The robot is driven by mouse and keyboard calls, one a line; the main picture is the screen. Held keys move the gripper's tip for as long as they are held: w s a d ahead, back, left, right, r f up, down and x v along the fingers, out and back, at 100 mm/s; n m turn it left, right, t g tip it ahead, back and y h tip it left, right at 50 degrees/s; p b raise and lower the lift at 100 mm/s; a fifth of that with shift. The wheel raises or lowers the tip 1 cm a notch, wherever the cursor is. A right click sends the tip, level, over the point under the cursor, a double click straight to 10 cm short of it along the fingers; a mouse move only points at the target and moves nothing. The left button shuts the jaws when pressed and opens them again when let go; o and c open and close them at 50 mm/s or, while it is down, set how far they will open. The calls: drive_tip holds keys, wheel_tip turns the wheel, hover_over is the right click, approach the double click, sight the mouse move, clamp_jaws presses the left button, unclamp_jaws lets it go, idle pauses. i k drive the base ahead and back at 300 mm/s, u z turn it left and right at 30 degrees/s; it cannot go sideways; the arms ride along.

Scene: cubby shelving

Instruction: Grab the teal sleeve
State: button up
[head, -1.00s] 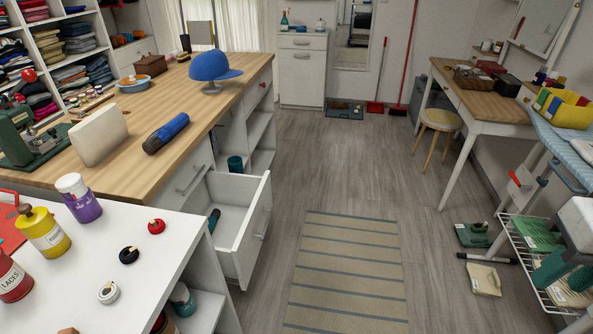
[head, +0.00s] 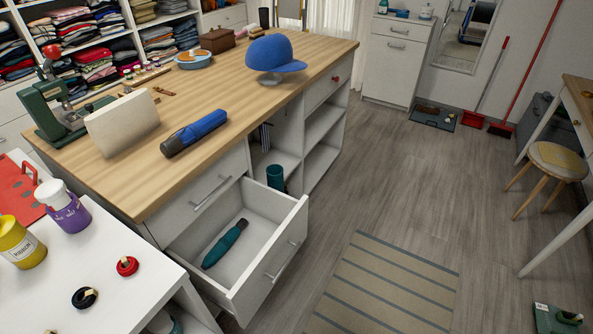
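Two teal things show in the head view, and I cannot tell for sure which one is the sleeve. A long teal piece with a dark narrow end (head: 223,246) lies slantwise on the floor of the pulled-out white drawer (head: 283,262). A short teal cylinder (head: 276,178) stands upright in the open cubby (head: 290,160) just behind that drawer, its lower part hidden by the drawer's back edge. My gripper is not in view.
The wood-topped counter (head: 225,87) carries a blue case (head: 195,132), a blue cap (head: 273,55) and a cream block (head: 122,122). A white table (head: 100,275) with bottles stands at front left. Floor (head: 400,170) is clear right of the drawer, with a striped rug (head: 385,285).

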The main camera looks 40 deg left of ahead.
sight(275, 177)
drive_tip(key=i, duration=2.05)
drive_tip(key=u, duration=0.6)
drive_tip(key=i, duration=0.75)
drive_tip(key=u, duration=2.25)
